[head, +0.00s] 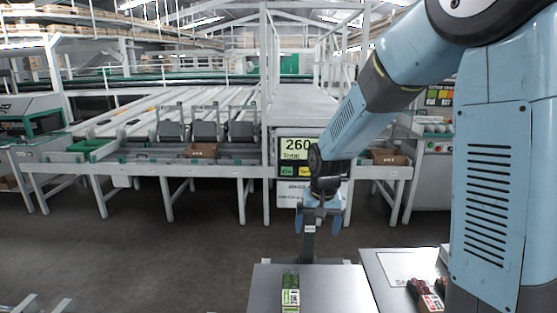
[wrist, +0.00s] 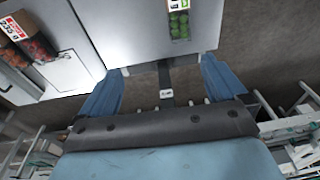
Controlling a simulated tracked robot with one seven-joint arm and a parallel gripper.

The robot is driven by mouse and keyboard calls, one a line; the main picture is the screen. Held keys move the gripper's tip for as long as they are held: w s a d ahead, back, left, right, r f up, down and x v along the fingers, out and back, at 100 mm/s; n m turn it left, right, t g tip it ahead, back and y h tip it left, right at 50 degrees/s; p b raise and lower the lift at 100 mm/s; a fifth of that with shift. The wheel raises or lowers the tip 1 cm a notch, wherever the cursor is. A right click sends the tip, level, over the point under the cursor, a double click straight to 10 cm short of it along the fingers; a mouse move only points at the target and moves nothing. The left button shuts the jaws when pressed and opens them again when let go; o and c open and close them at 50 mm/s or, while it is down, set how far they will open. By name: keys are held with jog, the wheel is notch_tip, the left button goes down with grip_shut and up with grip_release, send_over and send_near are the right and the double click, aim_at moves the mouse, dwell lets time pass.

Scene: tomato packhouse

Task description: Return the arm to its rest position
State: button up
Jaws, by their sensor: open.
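My arm reaches in from the right in the head view and bends down. My gripper (head: 321,222) hangs fingers-down beyond the far edge of the grey table plate (head: 335,288). Its two blue fingers are apart with nothing between them. The wrist view also shows my open gripper (wrist: 162,64), with a dark post (wrist: 165,80) seen through the gap. Nothing touches the fingers.
A green-labelled pack (head: 290,290) lies on the grey plate. Red tomato packs (head: 426,297) lie on the white surface to the right. A display (head: 298,150) reading 260 stands behind my gripper. Conveyor lanes (head: 175,115) lie beyond. The floor (head: 140,255) at left is clear.

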jog(key=s+d+r+t, duration=0.2)
jog(key=s+d+r, duration=0.65)
jog(key=r, duration=0.35)
jog(key=s+d+r+t, duration=0.1)
jog(key=s+d+r, duration=0.1)
jog(key=s, duration=0.5)
jog(key=s+d+r+t, duration=0.1)
jog(key=s+d+r, duration=0.1)
jog(key=s+r, duration=0.2)
jog(key=s, duration=0.3)
jog(key=shift+d+h, duration=0.15)
jog(key=shift+h, duration=0.15)
